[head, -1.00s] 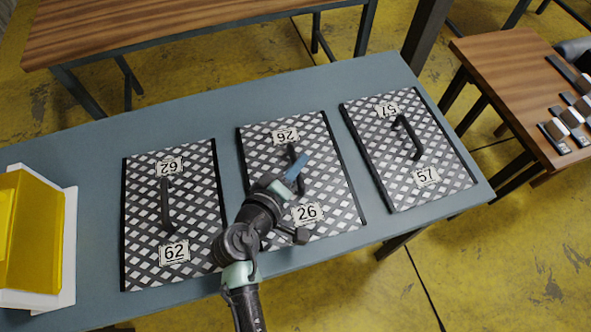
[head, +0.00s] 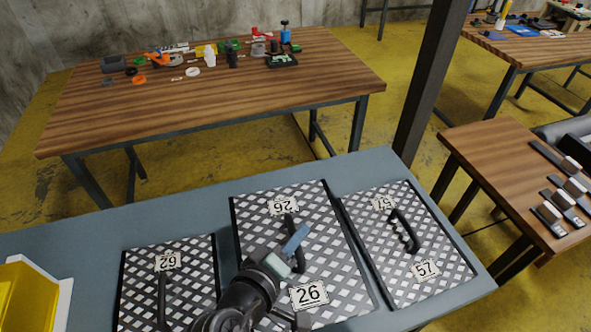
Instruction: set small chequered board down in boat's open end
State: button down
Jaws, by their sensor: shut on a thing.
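My gripper (head: 293,243) is shut on the dark handle of the chequered board numbered 26 (head: 335,248). This board looks larger than before and its right edge overlaps the board beside it, so it appears raised off the grey-blue table (head: 60,238). My arm hides its lower left part. Chequered board 62 (head: 198,270) lies to the left and chequered board 57 (head: 440,243) to the right, both on the table. No boat is clearly seen; a grey rounded shape (head: 565,130) at the right edge is cut off.
A yellow and white box (head: 30,290) stands at the lower left. A wooden table (head: 100,105) with many small items is behind. Another wooden table (head: 490,165) with grey metal pieces stands at the right. A dark post (head: 428,85) rises between them.

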aim_at(295, 304)
jog(key=s+f+n+y+p, duration=0.1)
jog(key=s+a+f+n+y+p, duration=0.1)
jog(key=s+p, duration=0.1)
jog(key=s+f+t+y+p, duration=0.1)
jog(key=s, duration=0.1)
jog(key=shift+a+f+n, duration=0.15)
jog(key=shift+a+n, duration=0.2)
jog(key=shift+n, duration=0.05)
jog(key=s+y+p, duration=0.1)
jog(key=s+d+n+p, duration=0.1)
jog(key=s, duration=0.1)
jog(key=s+f+n+y+p, duration=0.1)
jog(key=s, duration=0.1)
jog(key=shift+d+y, duration=0.2)
jog(key=shift+y, duration=0.1)
jog(key=shift+s+d+n, duration=0.2)
jog(key=shift+n, duration=0.1)
jog(key=shift+a+f, duration=0.1)
